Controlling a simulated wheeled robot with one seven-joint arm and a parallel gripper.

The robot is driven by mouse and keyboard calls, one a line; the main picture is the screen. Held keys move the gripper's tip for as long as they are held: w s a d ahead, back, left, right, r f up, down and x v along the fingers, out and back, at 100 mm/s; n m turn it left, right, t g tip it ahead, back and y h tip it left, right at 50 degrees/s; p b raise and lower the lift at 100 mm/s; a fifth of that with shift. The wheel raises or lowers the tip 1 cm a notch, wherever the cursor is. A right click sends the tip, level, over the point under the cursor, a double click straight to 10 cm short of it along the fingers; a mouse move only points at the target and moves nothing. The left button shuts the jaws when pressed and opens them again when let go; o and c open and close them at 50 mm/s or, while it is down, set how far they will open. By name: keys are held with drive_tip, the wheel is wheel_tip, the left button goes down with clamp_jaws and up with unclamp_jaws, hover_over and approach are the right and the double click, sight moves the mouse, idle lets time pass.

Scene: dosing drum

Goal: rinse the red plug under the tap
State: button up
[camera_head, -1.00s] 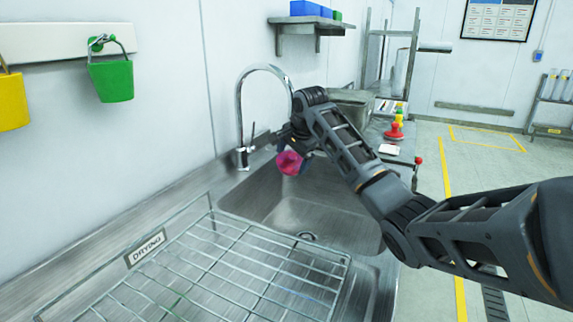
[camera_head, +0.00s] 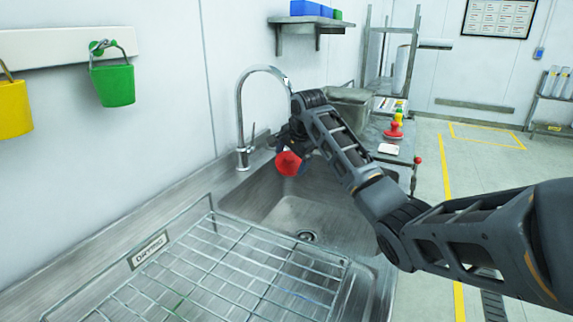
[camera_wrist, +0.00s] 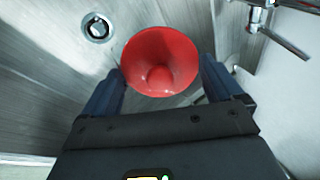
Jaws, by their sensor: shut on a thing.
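My gripper (camera_wrist: 161,82) is shut on the red plug (camera_wrist: 160,55), a flared cone with a round knob in its middle. In the head view the red plug (camera_head: 289,163) hangs above the sink basin (camera_head: 310,212), below the curved tap (camera_head: 239,110). My arm hides the spout's end. No water stream is visible. Part of the tap fittings shows at the top right of the wrist view (camera_wrist: 260,14). The basin's drain (camera_wrist: 97,28) also shows there.
A wire drying rack (camera_head: 215,262) stands left of the basin. A green bucket (camera_head: 112,83) and a yellow bucket (camera_head: 12,108) hang on the wall. A red item (camera_head: 394,131) stands on the counter beyond my arm. The basin floor looks clear.

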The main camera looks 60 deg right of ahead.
drive_tip(key=shift+s+d, duration=0.1)
drive_tip(key=shift+d, duration=0.05)
drive_tip(key=shift+s+a+r+p, duration=0.15)
drive_tip(key=shift+s+a+p, duration=0.65)
drive_tip(key=shift+s+p, duration=0.4)
drive_tip(key=shift+s+a+p, duration=0.8)
drive_tip(key=shift+s+p, duration=0.15)
drive_tip(key=shift+s, duration=0.1)
drive_tip(key=shift+s+a+p, duration=0.75)
drive_tip(key=shift+s+p, duration=0.15)
drive_tip(key=shift+s, duration=0.1)
drive_tip(key=shift+s+a+r+p, duration=0.5)
drive_tip(key=shift+s+r+p, duration=0.1)
drive_tip(key=shift+p, duration=0.05)
drive_tip(key=shift+s+a+r, duration=0.5)
drive_tip(key=shift+s+r, duration=0.15)
drive_tip(key=shift+s, duration=0.05)
drive_tip(key=shift+s+a+r, duration=0.5)
drive_tip(key=shift+s+r, duration=0.1)
drive_tip(key=shift+s, duration=0.1)
